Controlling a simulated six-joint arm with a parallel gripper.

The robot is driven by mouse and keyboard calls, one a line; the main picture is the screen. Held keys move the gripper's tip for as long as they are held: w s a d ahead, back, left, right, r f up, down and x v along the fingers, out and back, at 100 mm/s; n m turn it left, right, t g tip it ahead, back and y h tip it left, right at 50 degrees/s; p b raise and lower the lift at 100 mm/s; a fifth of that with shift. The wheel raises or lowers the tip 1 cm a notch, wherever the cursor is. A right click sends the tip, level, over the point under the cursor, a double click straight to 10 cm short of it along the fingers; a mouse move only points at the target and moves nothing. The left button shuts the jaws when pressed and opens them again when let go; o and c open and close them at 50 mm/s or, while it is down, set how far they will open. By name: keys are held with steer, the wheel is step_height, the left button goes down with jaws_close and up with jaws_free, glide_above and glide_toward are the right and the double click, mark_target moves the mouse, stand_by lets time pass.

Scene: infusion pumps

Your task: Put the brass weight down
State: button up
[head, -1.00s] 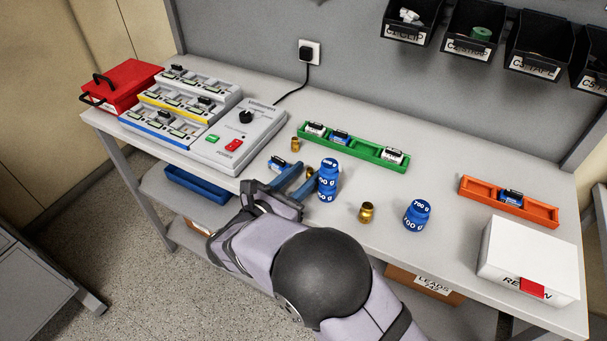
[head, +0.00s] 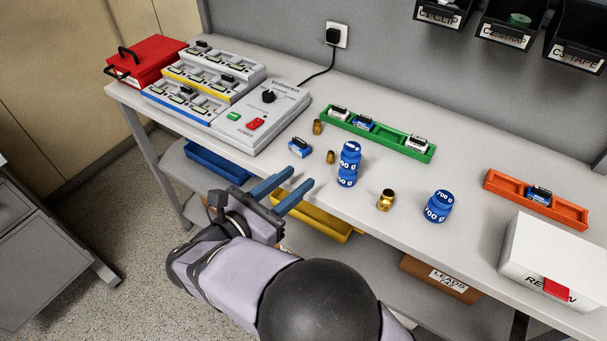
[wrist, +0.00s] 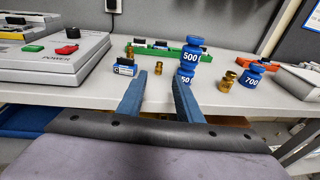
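Three brass weights stand upright on the grey bench. The smallest (head: 331,157) is left of a tall blue weight or stack (head: 349,164); another (head: 318,127) is behind it near the green tray, and the largest (head: 386,200) is to the right. My gripper (head: 301,176) is open and empty at the bench's front edge, its blue fingers pointing toward the smallest brass weight, apart from it. In the wrist view that small weight (wrist: 158,68) stands free beyond the gap between the fingertips (wrist: 159,80).
A small blue-and-black module (head: 300,147) lies left of the small weight. A blue 700 g weight (head: 438,206), green tray (head: 380,135), orange tray (head: 535,200) and white box (head: 553,260) are to the right and behind. A grey console (head: 262,115) is at left.

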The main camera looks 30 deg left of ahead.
steer(key=shift+s+r, duration=0.1)
steer(key=shift+s, duration=0.25)
steer(key=c, duration=0.3)
steer(key=shift+c, duration=0.2)
step_height(320, 180, up, 16)
steer(key=n+g+y+p, duration=0.2)
steer(key=n+g+p, duration=0.1)
steer(key=g+p, duration=0.95)
glide_above(330, 155)
steer(key=s+d, duration=0.1)
steer(key=s, duration=0.2)
steer(key=shift+t, duration=0.35)
steer(key=shift+s+f+p+x, duration=0.3)
steer(key=shift+s+x, duration=0.3)
steer(key=shift+x, duration=2.35)
steer(key=shift+s+f+p+x, duration=0.2)
steer(key=shift+s+p+x, duration=0.35)
steer(key=shift+x, duration=2.35)
steer(key=shift+s+f+p+x, duration=0.25)
steer(key=shift+s+x, duration=0.45)
steer(key=shift+x, duration=2.25)
